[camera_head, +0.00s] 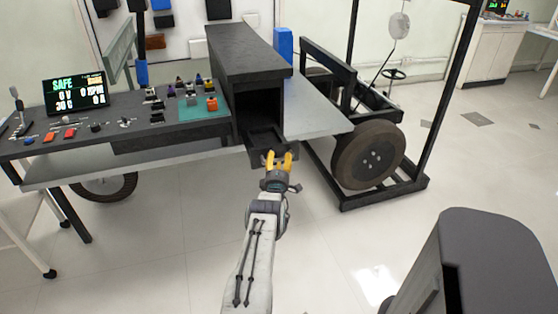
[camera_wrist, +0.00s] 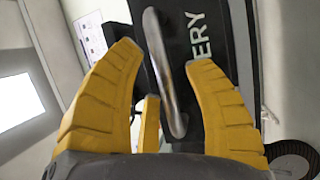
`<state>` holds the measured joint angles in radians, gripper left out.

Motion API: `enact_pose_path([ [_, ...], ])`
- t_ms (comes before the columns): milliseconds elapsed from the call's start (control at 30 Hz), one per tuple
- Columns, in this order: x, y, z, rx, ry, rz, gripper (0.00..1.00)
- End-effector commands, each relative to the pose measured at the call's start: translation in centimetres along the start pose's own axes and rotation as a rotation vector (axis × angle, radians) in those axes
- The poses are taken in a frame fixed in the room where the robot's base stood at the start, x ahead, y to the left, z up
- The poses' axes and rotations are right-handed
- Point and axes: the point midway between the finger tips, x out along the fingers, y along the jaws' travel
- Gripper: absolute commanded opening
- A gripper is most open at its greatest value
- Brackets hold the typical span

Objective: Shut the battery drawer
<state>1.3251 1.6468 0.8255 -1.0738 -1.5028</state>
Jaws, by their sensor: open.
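The battery drawer (camera_head: 262,140) is a dark drawer pulled partly out of the black housing (camera_head: 247,58) on the bench. Its front shows in the wrist view (camera_wrist: 212,50) with the letters "ERY" and a curved metal handle (camera_wrist: 165,72). My gripper (camera_head: 280,158) is at the drawer front. In the wrist view its yellow fingers (camera_wrist: 168,85) are open, with the handle between them. I cannot tell whether either finger touches the handle. Part of the drawer front is hidden by the fingers.
A bench with a SAFE display (camera_head: 76,92), switches and colored parts on a green mat (camera_head: 203,107) is to the left. A wheel (camera_head: 368,154) in a black frame stands to the right. The floor (camera_head: 340,240) around my arm is clear.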

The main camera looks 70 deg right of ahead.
Motion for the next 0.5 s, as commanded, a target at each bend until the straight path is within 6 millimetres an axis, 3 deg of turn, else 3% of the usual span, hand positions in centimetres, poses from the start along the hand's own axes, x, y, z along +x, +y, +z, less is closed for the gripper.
enact_pose_path([
  [467,0.25,-0.01,0.0,0.0,0.0,-0.001,0.49],
  [500,0.25,-0.01,0.0,0.0,0.0,-0.001,0.45],
])
